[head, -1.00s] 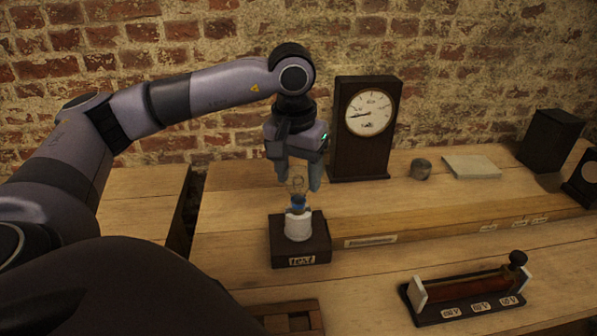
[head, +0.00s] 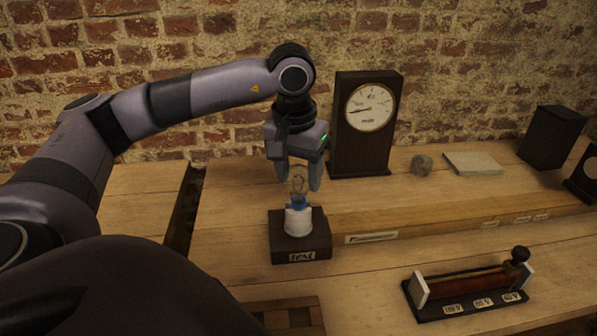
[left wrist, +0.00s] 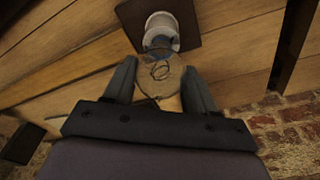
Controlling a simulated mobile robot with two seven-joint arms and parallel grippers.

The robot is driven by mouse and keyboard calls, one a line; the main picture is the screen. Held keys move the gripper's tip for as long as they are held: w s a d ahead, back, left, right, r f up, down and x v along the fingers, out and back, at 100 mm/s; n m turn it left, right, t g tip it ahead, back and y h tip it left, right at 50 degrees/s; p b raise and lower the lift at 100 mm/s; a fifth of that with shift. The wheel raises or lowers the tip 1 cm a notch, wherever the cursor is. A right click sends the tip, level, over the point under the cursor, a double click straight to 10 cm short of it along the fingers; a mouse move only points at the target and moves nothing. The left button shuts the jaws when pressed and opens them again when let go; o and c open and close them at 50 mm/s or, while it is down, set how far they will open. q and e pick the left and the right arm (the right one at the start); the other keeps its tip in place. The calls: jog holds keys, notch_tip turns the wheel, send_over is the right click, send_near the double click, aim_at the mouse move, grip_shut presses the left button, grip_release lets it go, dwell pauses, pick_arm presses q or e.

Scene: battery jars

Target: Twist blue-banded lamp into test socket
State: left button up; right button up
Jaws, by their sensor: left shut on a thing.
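The blue-banded lamp (head: 299,201) stands upright with its base in the white test socket (head: 298,224). The socket sits on a dark wooden block labelled "test" (head: 301,256). The lamp's clear glass bulb points up, with a thin strip of blue band showing above the socket rim. My left gripper (head: 299,187) comes down from above and is shut on the lamp's glass. In the left wrist view, the fingers (left wrist: 160,88) flank the bulb (left wrist: 160,72), with the socket beyond. The lamp's base inside the socket is hidden. My right gripper is not in view.
A dark wooden dial meter (head: 361,158) stands behind the socket. A slide resistor with a black knob (head: 468,287) lies at front right. A small grey cylinder (head: 421,165) and a pale slab (head: 472,164) are at the back. A wooden tray (head: 290,318) is at the front edge.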

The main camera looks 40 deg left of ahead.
pick_arm(q)
jog(key=shift+f, duration=0.1)
dwell(0.3)
jog(key=shift+m, duration=1)
jog(key=m, duration=0.4)
jog(key=shift+h+b, duration=0.4)
jog(key=o, duration=1.3)
jog(key=shift+c, duration=0.2)
